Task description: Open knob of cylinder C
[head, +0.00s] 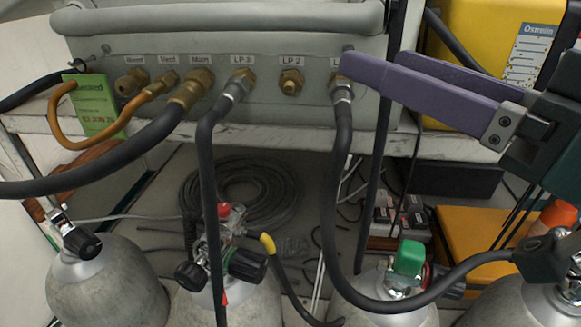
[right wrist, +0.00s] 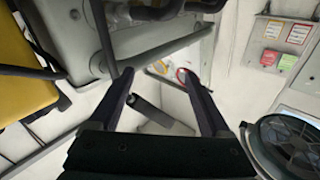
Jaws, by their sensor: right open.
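Several grey cylinders stand in a row along the bottom of the head view; I cannot read a letter on any of them. The far-left cylinder (head: 108,285) has a black knob (head: 82,242). The one beside it has two black knobs (head: 245,264) and a red cap (head: 224,210). The third has a green knob (head: 409,258). The far-right cylinder (head: 520,305) is partly hidden by black fittings. My right gripper (head: 372,64) is open and empty, in front of the panel's right part, above the cylinders. It also shows open in the right wrist view (right wrist: 156,74). My left gripper is out of view.
The grey panel (head: 310,108) has a row of brass ports and a thick front rail (head: 220,18). Black hoses (head: 343,200) hang down from it among the cylinders. A coiled hose (head: 245,190) lies behind, and a yellow case (head: 480,30) stands at upper right.

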